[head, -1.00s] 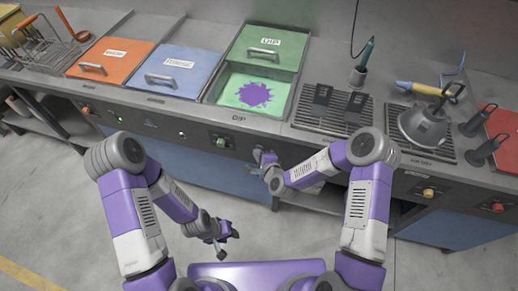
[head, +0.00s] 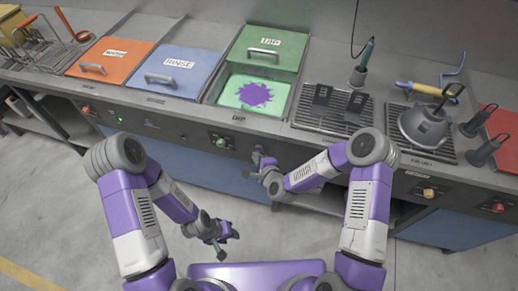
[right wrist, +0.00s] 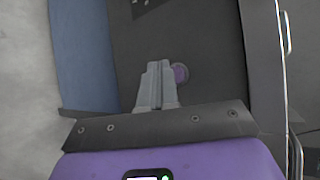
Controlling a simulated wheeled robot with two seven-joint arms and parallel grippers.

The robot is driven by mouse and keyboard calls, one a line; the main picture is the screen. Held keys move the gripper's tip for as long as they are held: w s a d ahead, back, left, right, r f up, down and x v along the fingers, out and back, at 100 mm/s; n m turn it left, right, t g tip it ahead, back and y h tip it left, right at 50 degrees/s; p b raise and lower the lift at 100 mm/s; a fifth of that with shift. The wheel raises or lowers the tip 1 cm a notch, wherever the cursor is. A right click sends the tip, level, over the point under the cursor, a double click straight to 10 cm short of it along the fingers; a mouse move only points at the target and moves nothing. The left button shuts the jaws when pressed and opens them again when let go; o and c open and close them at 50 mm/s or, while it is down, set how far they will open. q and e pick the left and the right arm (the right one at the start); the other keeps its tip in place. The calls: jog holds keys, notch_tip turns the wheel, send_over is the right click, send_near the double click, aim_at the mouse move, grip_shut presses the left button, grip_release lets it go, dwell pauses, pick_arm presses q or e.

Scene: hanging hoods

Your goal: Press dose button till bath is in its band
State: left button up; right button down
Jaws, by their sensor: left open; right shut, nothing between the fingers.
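The dip bath (head: 282,109) is an open green tank with a purple splash-shaped patch (head: 254,94) inside it. Its green DIP lid (head: 264,47) is raised behind it. A round purple button (right wrist: 181,72) shows in the right wrist view, on the dark front panel just right of my right fingertips. My right gripper (right wrist: 160,68) is shut and empty, close to the panel; contact cannot be told. In the head view my right gripper (head: 259,157) is at the panel below the bath and hides the button. My left gripper (head: 222,243) is open and low, away from the counter.
A green knob (head: 221,142) sits on the panel left of my right gripper. Closed orange (head: 110,57) and blue (head: 177,70) RINSE lids lie to the left. A grate (head: 331,118) with dark holders and a grey hood (head: 424,124) stand right. The floor before the counter is clear.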

jog(key=s, duration=0.1)
jog(key=s+a, duration=0.1)
jog(key=s, duration=0.2)
jog(key=shift+s+a, duration=0.3)
jog(key=shift+s, duration=0.05)
dwell(2.5)
jog(key=s+n+p, duration=0.1)
jog(key=n, duration=0.5)
jog(key=s+n+p, duration=0.1)
jog(key=n+p, duration=0.1)
jog(key=n, duration=0.4)
jog(key=s+a+n+p, duration=0.1)
jog(key=n+p, duration=0.1)
jog(key=n, duration=0.4)
jog(key=shift+s+f+n+h, duration=0.1)
jog(key=shift+s+n+h, duration=0.2)
jog(key=shift+s, duration=0.05)
jog(key=shift+w, duration=0.1)
